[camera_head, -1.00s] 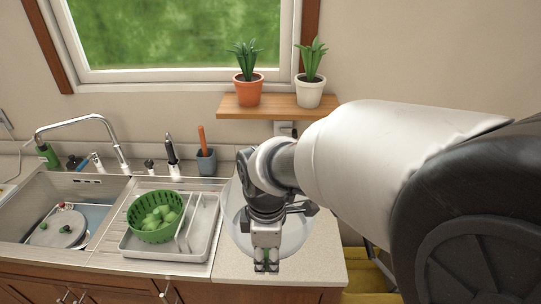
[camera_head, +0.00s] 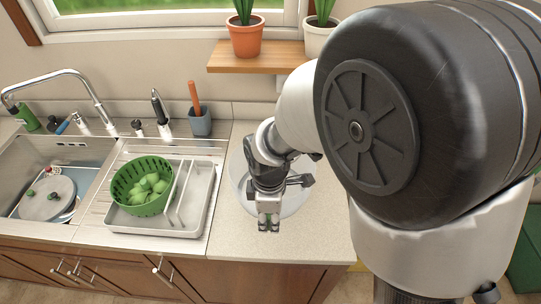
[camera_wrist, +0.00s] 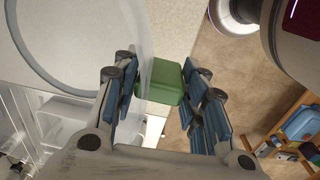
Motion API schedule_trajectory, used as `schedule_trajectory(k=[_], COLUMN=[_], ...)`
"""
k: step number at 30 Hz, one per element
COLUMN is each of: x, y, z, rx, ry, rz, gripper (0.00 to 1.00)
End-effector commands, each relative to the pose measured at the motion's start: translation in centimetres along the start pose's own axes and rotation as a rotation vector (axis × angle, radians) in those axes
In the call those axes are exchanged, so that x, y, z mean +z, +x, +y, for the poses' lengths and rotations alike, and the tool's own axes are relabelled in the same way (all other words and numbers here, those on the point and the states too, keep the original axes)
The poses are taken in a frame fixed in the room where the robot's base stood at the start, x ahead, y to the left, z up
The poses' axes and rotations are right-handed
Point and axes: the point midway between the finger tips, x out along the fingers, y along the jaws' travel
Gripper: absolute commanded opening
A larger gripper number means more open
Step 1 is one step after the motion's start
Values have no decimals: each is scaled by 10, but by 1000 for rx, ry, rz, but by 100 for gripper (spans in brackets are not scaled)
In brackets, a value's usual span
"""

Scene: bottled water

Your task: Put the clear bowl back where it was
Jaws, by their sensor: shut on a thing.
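The clear bowl (camera_head: 298,200) is see-through and shows at the right part of the counter, behind and around my gripper (camera_head: 269,222). In the wrist view, the curved rim of the bowl (camera_wrist: 56,84) arcs across the left, and its clear wall runs between my gripper's blue-padded fingers (camera_wrist: 157,72). The bowl's far side is partly hidden by my arm in the head view. I cannot tell whether its base touches the counter.
A white tray (camera_head: 196,214) with a green colander (camera_head: 127,190) stands left of the bowl, beside the sink (camera_head: 28,160). A grey cup (camera_head: 200,123) stands behind. A shelf (camera_head: 245,57) with potted plants hangs above. The counter's front edge (camera_head: 280,255) is close to my gripper.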

Motion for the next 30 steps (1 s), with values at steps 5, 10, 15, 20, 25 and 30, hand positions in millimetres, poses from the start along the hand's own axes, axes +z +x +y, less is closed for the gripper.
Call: schedule_trajectory(k=[5,10,15,20,25,30], x=[0,0,0,0,0,0], y=[27,36,62,74,73,73], z=[0,-1,-3,-3,-2,-3], rx=[2,3,-1,2,2,1], ry=[0,0,0,0,0,0], rz=[1,1,0,1,1,0], gripper=[0,0,0,0,0,48])
